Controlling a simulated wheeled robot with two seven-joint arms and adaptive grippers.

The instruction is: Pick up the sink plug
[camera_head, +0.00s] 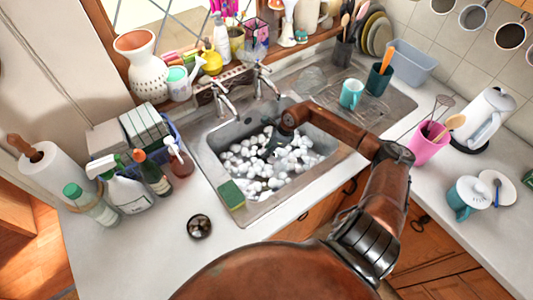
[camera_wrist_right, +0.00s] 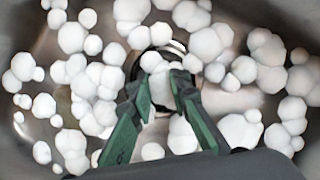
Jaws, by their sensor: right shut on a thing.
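The sink plug (camera_wrist_right: 158,52) shows in the right wrist view as a dark round piece with a shiny metal rim, partly covered by white foam. My right gripper (camera_wrist_right: 161,88) reaches down into the sink and is shut on it; foam between the green fingertips hides the exact contact. In the head view my right gripper (camera_head: 273,145) is inside the basin, low among the foam, and its fingertips are largely hidden. The sink (camera_head: 211,150) is metal and holds many white foam balls (camera_head: 250,165). My left gripper is not in view.
A yellow-green sponge (camera_head: 231,195) lies on the sink's front left corner. A small dark round metal-rimmed piece (camera_head: 199,226) lies on the counter. Taps (camera_head: 222,98) stand behind the basin. Spray bottles (camera_head: 125,190) stand left; a teal mug (camera_head: 351,93) stands on the drainer.

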